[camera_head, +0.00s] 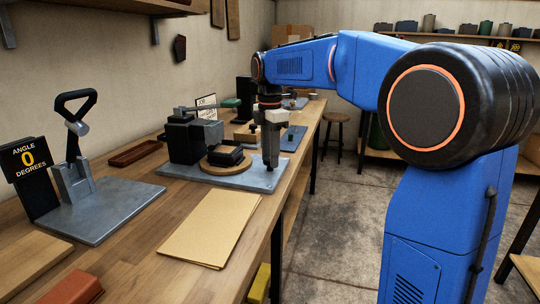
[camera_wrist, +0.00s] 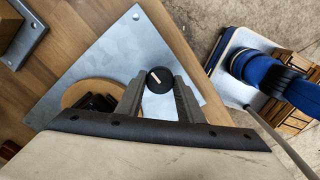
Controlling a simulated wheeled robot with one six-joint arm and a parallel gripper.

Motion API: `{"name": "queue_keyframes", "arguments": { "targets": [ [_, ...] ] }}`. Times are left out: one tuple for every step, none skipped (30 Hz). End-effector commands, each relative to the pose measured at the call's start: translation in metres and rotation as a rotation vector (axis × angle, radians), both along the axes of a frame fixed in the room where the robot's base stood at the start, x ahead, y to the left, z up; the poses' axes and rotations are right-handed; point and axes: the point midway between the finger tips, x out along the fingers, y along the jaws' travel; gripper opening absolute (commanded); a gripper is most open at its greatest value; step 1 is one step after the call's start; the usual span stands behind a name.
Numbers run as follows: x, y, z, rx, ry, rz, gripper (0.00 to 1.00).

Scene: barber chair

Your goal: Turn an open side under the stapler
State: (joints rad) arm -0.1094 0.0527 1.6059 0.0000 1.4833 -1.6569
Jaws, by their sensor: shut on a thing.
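What looks like the stapler, a black block-shaped machine (camera_head: 184,138) with a grey top bar and green-tipped lever, stands on a grey metal plate (camera_head: 259,179). Beside it, a round wooden turntable (camera_head: 215,168) carries a black box-like workpiece (camera_head: 228,156); the wrist view shows part of the turntable (camera_wrist: 76,92) and dark workpiece (camera_wrist: 97,103), partly hidden by my gripper. My gripper (camera_head: 270,164) points down at the plate's right side. In the wrist view its fingers (camera_wrist: 160,84) are shut on a black round knob (camera_wrist: 159,77) with a pale line. The workpiece's open side cannot be told.
A sign (camera_head: 27,158) reading "ANGLE 0 DEGREES" stands at left, by a lever device (camera_head: 76,180) on its own plate. A tan folder (camera_head: 211,226) lies in front. A brown tray (camera_head: 135,153) is behind, and a blue item (camera_head: 293,138) lies farther along the bench.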

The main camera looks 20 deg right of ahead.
Motion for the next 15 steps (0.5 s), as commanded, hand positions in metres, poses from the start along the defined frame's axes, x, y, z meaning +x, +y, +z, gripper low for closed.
{"name": "queue_keyframes", "arguments": {
  "targets": [
    [0.0004,-0.0001,0.0006,0.0,-0.002,0.001,0.12],
    [0.0004,-0.0001,0.0006,0.0,-0.002,0.002,0.12],
    [0.0004,-0.0001,0.0006,0.0,-0.002,0.002,0.12],
    [0.0004,-0.0001,0.0006,0.0,-0.002,0.002,0.12],
    [0.0004,-0.0001,0.0006,0.0,-0.002,0.002,0.12],
    [0.0004,-0.0001,0.0006,0.0,-0.002,0.001,0.12],
    [0.0004,-0.0001,0.0006,-0.001,-0.002,0.001,0.12],
    [0.0004,-0.0001,0.0006,-0.001,-0.002,0.001,0.12],
    [0.0004,-0.0001,0.0006,-0.001,-0.002,0.001,0.12],
    [0.0004,-0.0001,0.0006,-0.001,-0.002,0.001,0.12],
    [0.0004,-0.0001,0.0006,-0.001,-0.002,0.001,0.41],
    [0.0004,-0.0001,0.0006,0.0,-0.002,0.001,0.51],
    [0.0003,-0.0001,0.0005,0.0,-0.002,0.001,0.52],
    [0.0003,0.0,0.0005,0.0,-0.002,0.001,0.52],
    [0.0003,0.0,0.0004,0.0,-0.001,0.001,0.52]
  ]
}}
